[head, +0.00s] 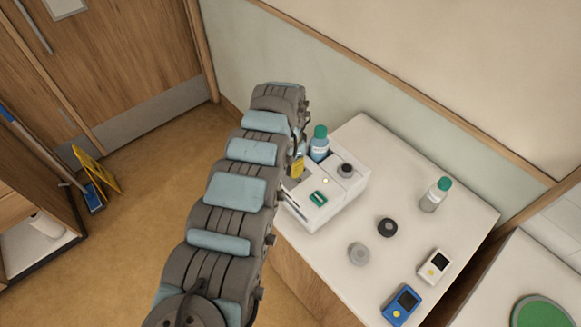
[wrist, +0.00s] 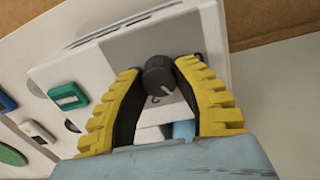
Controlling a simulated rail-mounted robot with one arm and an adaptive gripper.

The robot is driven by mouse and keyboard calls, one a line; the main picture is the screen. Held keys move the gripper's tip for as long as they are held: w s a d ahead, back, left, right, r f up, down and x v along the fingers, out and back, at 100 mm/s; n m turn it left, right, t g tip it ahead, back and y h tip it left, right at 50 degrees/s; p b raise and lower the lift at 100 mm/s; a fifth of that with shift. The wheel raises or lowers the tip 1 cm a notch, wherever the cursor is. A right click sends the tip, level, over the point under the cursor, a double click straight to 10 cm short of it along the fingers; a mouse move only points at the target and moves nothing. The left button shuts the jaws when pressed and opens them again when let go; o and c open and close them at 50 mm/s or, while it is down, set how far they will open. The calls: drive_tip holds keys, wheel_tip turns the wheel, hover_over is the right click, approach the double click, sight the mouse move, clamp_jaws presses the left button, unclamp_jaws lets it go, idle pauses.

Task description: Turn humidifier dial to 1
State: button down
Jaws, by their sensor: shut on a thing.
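The humidifier (head: 318,212) is a white box on the bedside table, with a grey panel and a green switch (head: 318,198). In the wrist view its grey panel (wrist: 128,47) carries a dark round dial (wrist: 157,80) with a pale mark on its lower edge. A printed character shows just below the dial, too small to read surely. My gripper (wrist: 160,68) has its yellow fingers shut on the dial from both sides. In the head view my gripper (head: 298,167) is mostly hidden by my arm, and the gripped dial is hidden.
A teal-capped bottle (head: 319,146) stands behind the humidifier; another bottle (head: 436,194) stands to the right. A black round piece (head: 387,228), grey round piece (head: 358,254), white meter (head: 433,267) and blue meter (head: 401,306) lie on the table (head: 455,235). A wall borders the back.

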sight(289, 166)
drive_tip(key=c, duration=0.7)
unclamp_jaws()
drive_tip(key=shift+r, duration=0.1)
wheel_tip(289, 166, up, 12)
drive_tip(key=shift+w+a, duration=0.15)
drive_tip(key=shift+w, duration=0.1)
